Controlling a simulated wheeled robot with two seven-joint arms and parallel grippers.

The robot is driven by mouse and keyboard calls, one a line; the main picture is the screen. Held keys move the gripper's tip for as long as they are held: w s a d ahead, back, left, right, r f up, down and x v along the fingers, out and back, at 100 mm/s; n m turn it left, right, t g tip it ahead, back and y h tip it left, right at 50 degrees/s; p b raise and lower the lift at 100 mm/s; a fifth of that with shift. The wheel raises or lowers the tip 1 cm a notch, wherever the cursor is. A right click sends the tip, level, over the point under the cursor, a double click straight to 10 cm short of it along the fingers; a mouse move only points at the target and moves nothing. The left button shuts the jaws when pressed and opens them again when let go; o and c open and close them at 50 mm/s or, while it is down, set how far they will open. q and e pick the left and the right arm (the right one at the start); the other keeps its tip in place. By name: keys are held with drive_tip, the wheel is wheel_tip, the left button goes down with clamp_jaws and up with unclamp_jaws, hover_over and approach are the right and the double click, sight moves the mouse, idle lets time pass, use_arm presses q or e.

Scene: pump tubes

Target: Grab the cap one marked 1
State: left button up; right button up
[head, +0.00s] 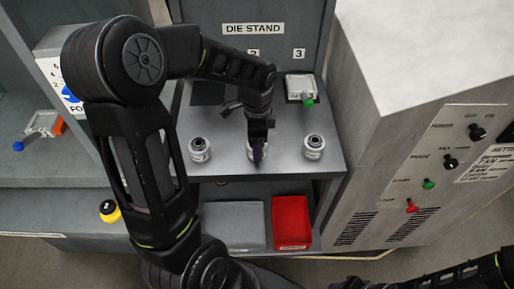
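Three silver cylindrical pieces stand in a row on the grey die stand shelf: a left piece (200,150), a middle piece (250,152) and a right piece (314,147). They may be the caps, but no mark 1 is readable on any of them. My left gripper (258,151) points down over the middle piece and hides much of it. Whether its fingers are apart, or touch the piece, is unclear. My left arm covers the spot left of the labels 2 and 3. My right arm shows only partly at the lower right, without visible fingertips.
A red bin (291,222) and a grey tray (233,226) sit below the shelf. A grey control cabinet (400,150) with knobs stands close at right. A clamp with a green knob (308,102) is behind the right piece. A yellow-black knob (109,211) is at left.

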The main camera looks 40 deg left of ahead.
use_arm(q)
clamp_jaws()
drive_tip(key=shift+r, duration=0.1)
idle(0.3)
wheel_tip(320, 180, up, 10)
drive_tip(key=shift+f+b, duration=0.1)
drive_tip(key=shift+b, duration=0.4)
